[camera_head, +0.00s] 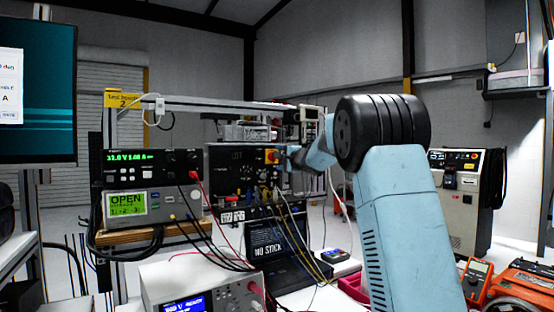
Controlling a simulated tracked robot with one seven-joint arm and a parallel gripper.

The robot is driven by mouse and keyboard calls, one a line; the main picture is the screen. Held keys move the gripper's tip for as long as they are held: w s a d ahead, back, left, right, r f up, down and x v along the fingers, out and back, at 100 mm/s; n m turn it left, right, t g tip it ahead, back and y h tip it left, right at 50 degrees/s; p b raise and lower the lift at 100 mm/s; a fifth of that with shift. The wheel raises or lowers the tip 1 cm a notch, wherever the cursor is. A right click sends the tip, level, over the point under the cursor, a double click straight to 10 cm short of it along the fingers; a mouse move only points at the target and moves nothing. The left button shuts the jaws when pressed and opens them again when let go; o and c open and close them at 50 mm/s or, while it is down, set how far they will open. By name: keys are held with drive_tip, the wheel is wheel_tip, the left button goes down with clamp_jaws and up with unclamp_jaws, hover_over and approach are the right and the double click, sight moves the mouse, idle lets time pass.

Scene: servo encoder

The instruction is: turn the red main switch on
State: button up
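The red main switch (272,156) shows as a small red and yellow patch on the upper right of a black box (232,172) on the bench. My light blue arm comes in from the lower right. Its far end reaches left to the box, so that my gripper (284,158) is right beside the switch in the picture. The fingers are too small and too dark to make out. I cannot tell whether they touch the switch, or which way the switch is turned.
Stacked instruments (150,168) with green displays stand left of the box. Red, black and yellow cables hang in front of it. A white instrument (200,280) is at the front, and an orange multimeter (477,280) is at the lower right.

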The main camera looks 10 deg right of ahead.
drive_tip(key=shift+x, duration=1.6)
drive_tip(key=c, duration=1.1)
drive_tip(key=shift+o, duration=0.2)
drive_tip(key=shift+f, duration=0.1)
drive_tip(key=shift+m, duration=0.3)
drive_tip(key=shift+f+m, duration=0.15)
drive_tip(key=shift+m, duration=8.45)
